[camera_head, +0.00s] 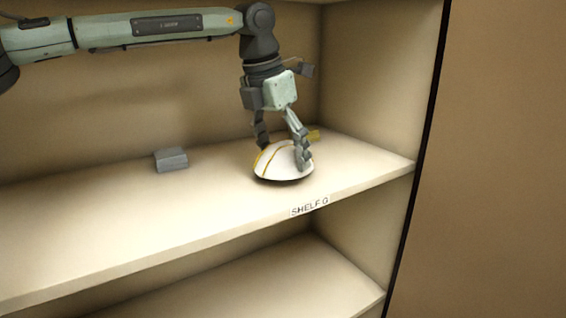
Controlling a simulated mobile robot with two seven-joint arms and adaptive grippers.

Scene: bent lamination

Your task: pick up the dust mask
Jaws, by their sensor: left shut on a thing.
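The dust mask (275,163) is a white dome with yellow straps. It sits on or just above the shelf marked SHELF G, near its right part; I cannot tell whether it touches the board. My left gripper (283,155) points down over it with its fingers on either side. One finger covers the mask's right part, and the other is partly hidden behind it. The gripper is shut on the mask. My right gripper does not show.
The shelf board (130,225) is mostly bare. A grey block (171,160) stands to the left of the mask. The cabinet's right wall (375,90) stands to the right, and a lower shelf (270,280) lies below.

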